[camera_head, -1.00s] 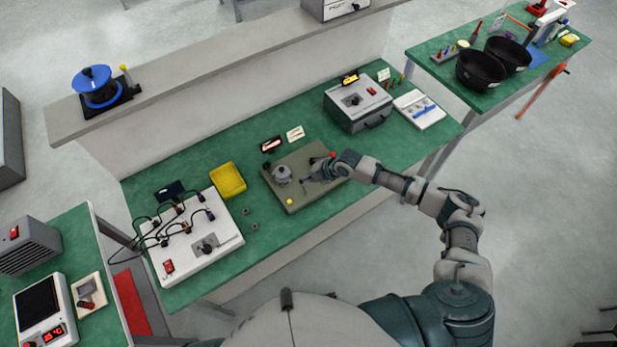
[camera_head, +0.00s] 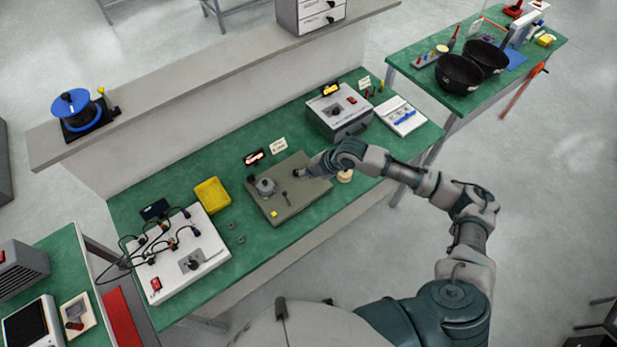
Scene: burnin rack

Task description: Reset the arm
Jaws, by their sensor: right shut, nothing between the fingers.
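My right arm comes in from the lower right and reaches over the green bench. Its right gripper (camera_head: 298,174) is shut and empty, over the upper right part of an olive plate (camera_head: 310,200). The plate carries a round grey part (camera_head: 265,186), a small dark upright lever (camera_head: 285,197) and a yellow square (camera_head: 274,214). The gripper is to the right of the grey part and apart from it. I cannot tell whether the fingertips touch the plate. My forearm and wrist hide the plate's upper right corner. My left gripper is not in view.
A yellow bin (camera_head: 212,195) and a white wired box (camera_head: 182,262) stand left of the plate. A grey instrument box (camera_head: 339,116) stands behind my wrist. A small beige round object (camera_head: 345,176) lies just below my wrist. Two black bowls (camera_head: 461,73) are on the far bench.

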